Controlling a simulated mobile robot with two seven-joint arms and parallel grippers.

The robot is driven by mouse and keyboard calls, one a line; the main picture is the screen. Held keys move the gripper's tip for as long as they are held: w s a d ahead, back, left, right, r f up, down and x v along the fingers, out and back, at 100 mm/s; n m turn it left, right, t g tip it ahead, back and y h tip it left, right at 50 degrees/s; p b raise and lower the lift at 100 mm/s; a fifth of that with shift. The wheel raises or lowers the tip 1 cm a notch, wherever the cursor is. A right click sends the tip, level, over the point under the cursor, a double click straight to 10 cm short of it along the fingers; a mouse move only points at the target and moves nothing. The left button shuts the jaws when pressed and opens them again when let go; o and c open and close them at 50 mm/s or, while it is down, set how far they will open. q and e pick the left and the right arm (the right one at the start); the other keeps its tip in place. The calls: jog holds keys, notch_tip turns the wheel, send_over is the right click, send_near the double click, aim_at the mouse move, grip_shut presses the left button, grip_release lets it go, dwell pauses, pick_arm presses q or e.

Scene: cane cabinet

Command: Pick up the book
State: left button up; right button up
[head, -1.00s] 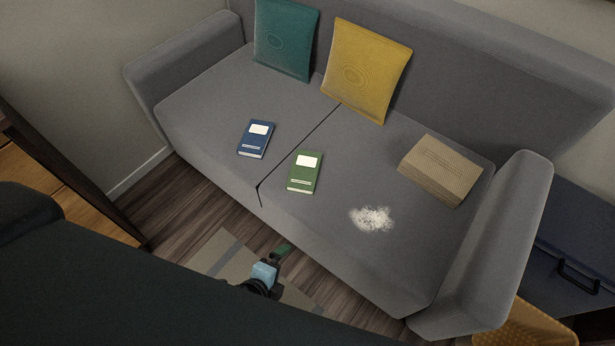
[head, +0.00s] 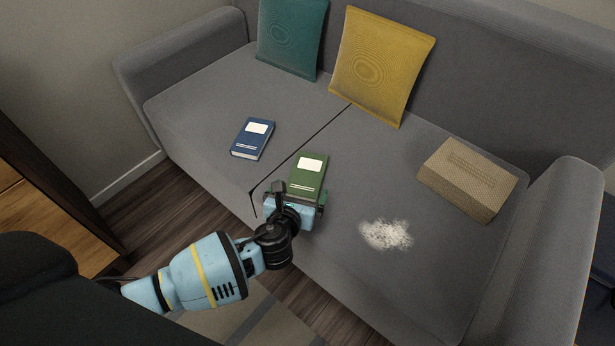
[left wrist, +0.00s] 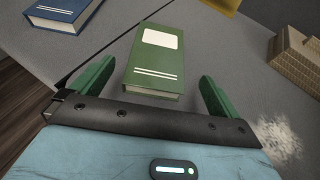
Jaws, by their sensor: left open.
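A green book (head: 308,176) with a white label lies flat on the right seat cushion of the grey sofa, near its front edge. A blue book (head: 253,138) lies on the left cushion. My left gripper (head: 298,196) is at the near end of the green book. In the left wrist view the green book (left wrist: 156,62) lies just ahead, between the lines of the two open green fingers (left wrist: 157,84), which are empty. The blue book (left wrist: 66,10) shows at the top left there. My right gripper is not in view.
A woven tan box (head: 467,180) sits on the right of the sofa (head: 400,270). A white crumbly patch (head: 386,235) lies between it and my gripper. Teal (head: 291,38) and yellow (head: 381,65) cushions lean on the backrest.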

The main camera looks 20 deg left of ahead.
aim_at(306, 175)
pick_arm(q)
jog(key=shift+b+x, duration=0.55)
jog(key=shift+x, duration=0.7)
jog(key=shift+w+f, duration=0.1)
jog(key=b+x, duration=0.2)
jog(key=x, duration=0.2)
jog(key=shift+w+a+f+b, duration=0.1)
jog(key=shift+a+f+b, duration=0.05)
jog(key=shift+b, duration=0.15)
jog(key=shift+w, duration=0.35)
jog(key=shift+c, duration=0.9)
jog(key=c, duration=0.9)
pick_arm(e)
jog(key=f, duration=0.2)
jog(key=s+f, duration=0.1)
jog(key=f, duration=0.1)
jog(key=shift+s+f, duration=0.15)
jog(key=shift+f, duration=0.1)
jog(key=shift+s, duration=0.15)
